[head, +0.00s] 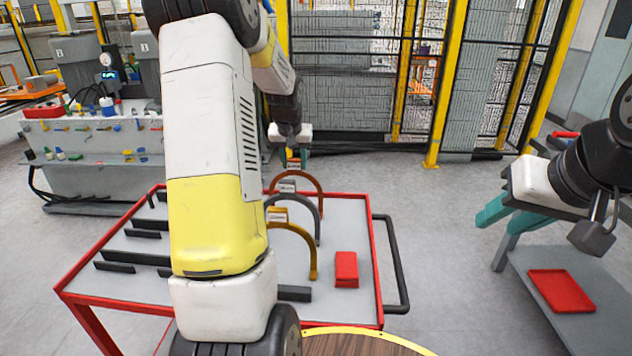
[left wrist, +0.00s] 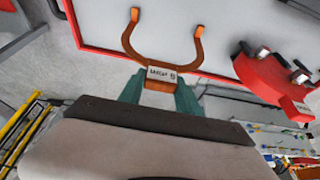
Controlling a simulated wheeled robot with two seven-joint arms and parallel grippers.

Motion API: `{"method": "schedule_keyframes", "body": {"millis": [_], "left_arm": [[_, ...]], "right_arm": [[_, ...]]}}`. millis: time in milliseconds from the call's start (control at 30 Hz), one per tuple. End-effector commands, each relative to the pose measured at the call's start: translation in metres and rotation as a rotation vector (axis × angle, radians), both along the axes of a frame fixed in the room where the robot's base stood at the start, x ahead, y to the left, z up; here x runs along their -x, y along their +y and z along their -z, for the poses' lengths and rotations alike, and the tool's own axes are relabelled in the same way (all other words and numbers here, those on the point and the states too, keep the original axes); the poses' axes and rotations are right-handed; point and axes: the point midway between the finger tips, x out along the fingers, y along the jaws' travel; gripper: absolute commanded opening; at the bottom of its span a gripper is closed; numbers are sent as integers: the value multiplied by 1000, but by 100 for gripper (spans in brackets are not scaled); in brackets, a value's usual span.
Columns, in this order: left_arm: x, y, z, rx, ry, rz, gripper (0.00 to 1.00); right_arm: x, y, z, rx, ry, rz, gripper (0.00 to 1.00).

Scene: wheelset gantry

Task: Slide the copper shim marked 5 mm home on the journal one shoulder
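A copper horseshoe shim (left wrist: 198,50) shows in the left wrist view, its two prongs pointing up in the picture. Its white label (left wrist: 161,73) is too small to read surely. My left gripper (left wrist: 160,88) has its teal fingers on either side of the shim's labelled tab, seemingly closed on it. In the head view my left gripper (head: 292,156) is over the far side of the trolley, at the copper arc (head: 320,185). My right gripper (head: 496,222) is at the right, its teal fingers apart and empty. I cannot make out journal one or its shoulder.
A red-edged trolley (head: 373,262) carries a grey shim (head: 318,222), a gold shim (head: 313,262), a red block (head: 346,268) and dark bars (head: 135,259). A side table (head: 530,270) with a red tray (head: 561,291) stands right. Yellow-posted fencing (head: 446,90) closes the back.

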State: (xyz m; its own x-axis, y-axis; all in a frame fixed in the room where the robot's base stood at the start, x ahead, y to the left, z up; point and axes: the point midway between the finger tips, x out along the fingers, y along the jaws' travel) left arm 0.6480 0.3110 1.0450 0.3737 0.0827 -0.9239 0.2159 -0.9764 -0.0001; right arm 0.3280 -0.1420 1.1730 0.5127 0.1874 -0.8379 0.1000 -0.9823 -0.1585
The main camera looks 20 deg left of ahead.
Motion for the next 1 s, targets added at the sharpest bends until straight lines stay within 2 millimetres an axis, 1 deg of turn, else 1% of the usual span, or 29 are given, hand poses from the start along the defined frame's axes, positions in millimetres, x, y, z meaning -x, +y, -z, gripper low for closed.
{"method": "schedule_keyframes", "body": {"millis": [33,167,200,367,1000], "left_arm": [[0,0,0,0,0,0,28],[0,0,0,0,0,0,3],[0,0,0,0,0,0,0],[0,0,-4,0,-2,0,0],[-1,0,-48,0,-3,-1,0]], "right_arm": [[0,0,0,0,0,0,36],[0,0,0,0,0,0,36],[0,0,0,0,0,0,36],[0,0,0,0,0,0,36],[0,0,0,0,0,0,36]]}}
